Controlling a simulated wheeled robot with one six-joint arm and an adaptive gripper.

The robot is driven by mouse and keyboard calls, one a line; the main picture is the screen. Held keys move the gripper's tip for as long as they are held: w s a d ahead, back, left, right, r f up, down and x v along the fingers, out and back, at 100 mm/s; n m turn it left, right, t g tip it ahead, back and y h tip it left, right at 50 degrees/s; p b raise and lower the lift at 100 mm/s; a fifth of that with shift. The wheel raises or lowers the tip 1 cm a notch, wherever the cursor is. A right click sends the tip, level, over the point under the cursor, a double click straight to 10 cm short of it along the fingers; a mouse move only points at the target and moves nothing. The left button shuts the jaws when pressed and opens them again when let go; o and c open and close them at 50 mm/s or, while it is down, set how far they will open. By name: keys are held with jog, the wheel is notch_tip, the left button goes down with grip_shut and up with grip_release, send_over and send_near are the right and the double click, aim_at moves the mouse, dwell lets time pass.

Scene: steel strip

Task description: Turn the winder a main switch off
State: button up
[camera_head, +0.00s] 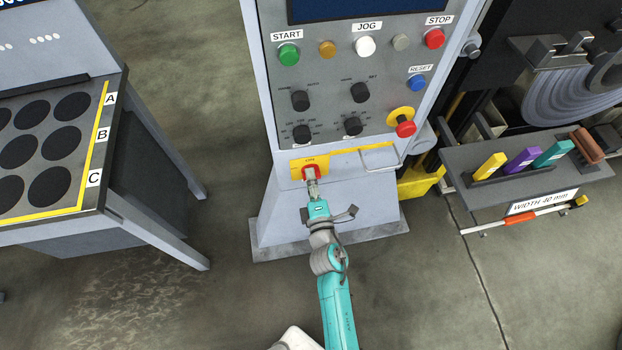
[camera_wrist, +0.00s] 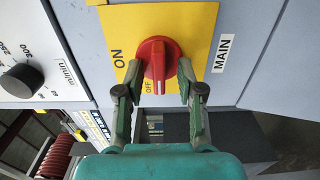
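The main switch is a red rotary knob (camera_wrist: 157,50) on a yellow plate (camera_wrist: 205,18), labelled ON, OFF and MAIN in the wrist view. Its handle runs up and down in that picture, with a pale mark at its lower end beside the word OFF; ON is to the upper left. In the head view the knob (camera_head: 319,172) sits low on the grey control panel, partly hidden by my gripper (camera_head: 312,180). In the wrist view my gripper (camera_wrist: 159,75) has one finger on each side of the handle, with visible gaps. The fingers are apart.
Black dials (camera_head: 300,100) and a red emergency button (camera_head: 405,129) are above the switch. A yellow strip and metal handle (camera_head: 380,158) lie to its right. A table with black discs (camera_head: 107,150) stands at left, a tool shelf (camera_head: 470,165) at right.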

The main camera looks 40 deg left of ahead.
jog(key=v, duration=1.2)
dwell(0.6)
jog(key=s+d+r+m+t+h, duration=0.1)
jog(key=s+d+m+h, duration=0.2)
jog(key=d, duration=0.4)
jog(key=s+d+m+t+h, duration=0.1)
jog(key=s+d+m, duration=0.1)
jog(key=d+m, duration=0.45)
jog(key=s+d+r+m+t+h, duration=0.1)
jog(key=s+d+m, duration=0.15)
jog(key=d, duration=0.55)
jog(key=s+d+r+m+h, duration=0.8)
jog(key=s+d+r+m, duration=0.4)
jog(key=s+d+m, duration=0.2)
jog(key=shift+s+d+m+h, duration=0.25)
jog(key=shift+s+m, duration=0.2)
jog(key=shift+m, duration=0.55)
jog(key=shift+r, duration=0.1)
